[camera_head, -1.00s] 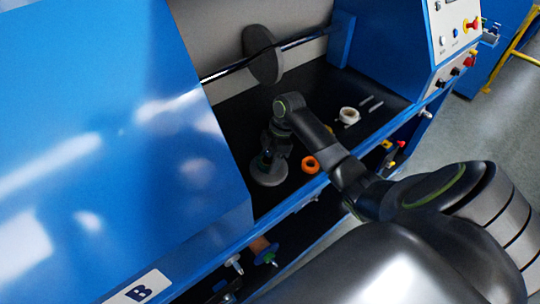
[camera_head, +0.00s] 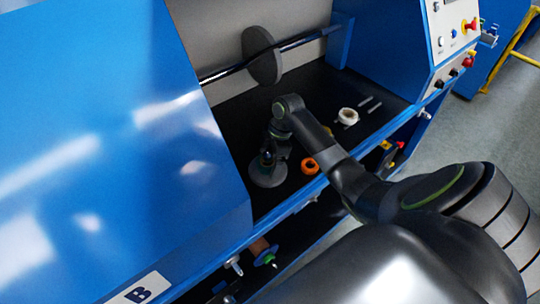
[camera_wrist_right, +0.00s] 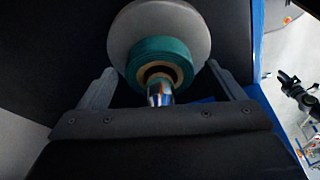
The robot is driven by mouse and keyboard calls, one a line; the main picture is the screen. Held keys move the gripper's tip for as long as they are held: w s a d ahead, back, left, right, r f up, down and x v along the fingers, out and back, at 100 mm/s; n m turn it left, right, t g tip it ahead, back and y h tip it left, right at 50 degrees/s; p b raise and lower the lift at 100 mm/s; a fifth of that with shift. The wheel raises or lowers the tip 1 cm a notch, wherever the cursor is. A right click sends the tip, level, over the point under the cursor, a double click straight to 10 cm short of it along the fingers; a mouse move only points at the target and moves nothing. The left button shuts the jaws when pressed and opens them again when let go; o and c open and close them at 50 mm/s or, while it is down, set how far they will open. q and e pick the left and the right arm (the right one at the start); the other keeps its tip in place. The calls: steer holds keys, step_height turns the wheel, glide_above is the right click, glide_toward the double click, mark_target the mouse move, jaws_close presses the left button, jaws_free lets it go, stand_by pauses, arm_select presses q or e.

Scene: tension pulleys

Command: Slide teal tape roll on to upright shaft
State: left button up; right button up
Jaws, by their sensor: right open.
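In the right wrist view the teal tape roll (camera_wrist_right: 160,57) sits around the bright metal upright shaft (camera_wrist_right: 160,92), against or close to a round grey base disc (camera_wrist_right: 190,24). The shaft's end sticks out of the roll's tan core towards my wrist. My right gripper (camera_wrist_right: 162,68) is open, with one finger on each side of the roll and visible gaps to it. In the head view my right gripper (camera_head: 271,151) points down over the grey base disc (camera_head: 266,178) and hides most of the roll and shaft. My left gripper is not in view.
An orange roll (camera_head: 310,166) lies right of the base on the black shelf. A white roll (camera_head: 348,115) and small pale rods (camera_head: 369,104) lie farther right. A horizontal bar with a large grey disc (camera_head: 262,57) crosses behind. The shelf's blue front edge (camera_head: 292,205) lies below my forearm.

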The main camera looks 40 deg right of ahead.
steer(key=b+v, duration=0.2)
steer(key=v, duration=1.5)
steer(key=shift+r+b, duration=0.2)
steer(key=shift+b, duration=0.1)
steer(key=shift+d, duration=0.15)
